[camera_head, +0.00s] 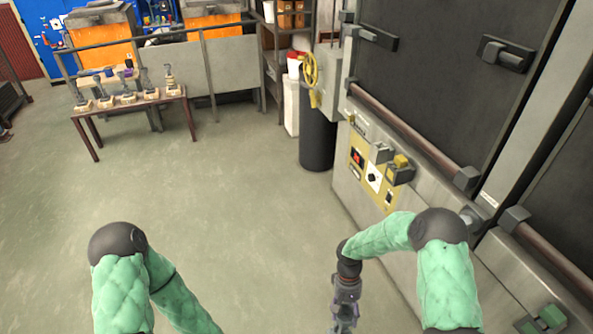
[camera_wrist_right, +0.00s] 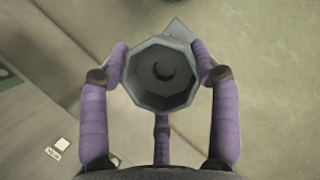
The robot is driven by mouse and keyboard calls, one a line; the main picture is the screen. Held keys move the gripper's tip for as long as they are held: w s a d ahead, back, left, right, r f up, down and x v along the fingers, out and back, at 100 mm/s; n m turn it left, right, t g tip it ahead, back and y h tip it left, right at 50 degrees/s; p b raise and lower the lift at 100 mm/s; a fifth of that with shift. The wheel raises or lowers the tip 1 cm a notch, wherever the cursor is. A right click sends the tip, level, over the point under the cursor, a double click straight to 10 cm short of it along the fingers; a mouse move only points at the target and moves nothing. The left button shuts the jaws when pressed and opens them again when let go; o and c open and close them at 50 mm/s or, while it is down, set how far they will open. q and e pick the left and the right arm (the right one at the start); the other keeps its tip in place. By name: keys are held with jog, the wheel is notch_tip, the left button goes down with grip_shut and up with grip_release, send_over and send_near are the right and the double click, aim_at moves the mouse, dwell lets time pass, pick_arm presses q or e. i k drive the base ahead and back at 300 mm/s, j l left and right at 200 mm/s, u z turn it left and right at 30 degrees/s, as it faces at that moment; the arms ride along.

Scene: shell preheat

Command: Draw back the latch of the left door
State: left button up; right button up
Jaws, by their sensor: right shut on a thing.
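The tall oven-like unit has a dark left door (camera_head: 425,75) at the upper right of the head view. A dark latch-like block with a grey handle (camera_head: 506,54) sits near the door's right edge, and a similar dark fitting (camera_head: 376,38) sits near its left edge. My right gripper (camera_head: 343,318) is low in front of the unit, well apart from both fittings. In the right wrist view its purple fingers (camera_wrist_right: 163,85) are closed around a grey octagonal, cup-like thing (camera_wrist_right: 160,95) with a dark round hollow. My left gripper is out of view; only its green-sleeved arm shows.
A brown rail (camera_head: 410,135) runs below the door, above a yellow control panel (camera_head: 370,175). A second dark door (camera_head: 570,190) is at the right edge. A brown table (camera_head: 130,105) with several small objects stands far left. The middle floor is clear.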

aim_at(353, 31)
jog(key=i, duration=1.4)
jog(key=i+j+z, duration=0.1)
jog(key=i, duration=1.25)
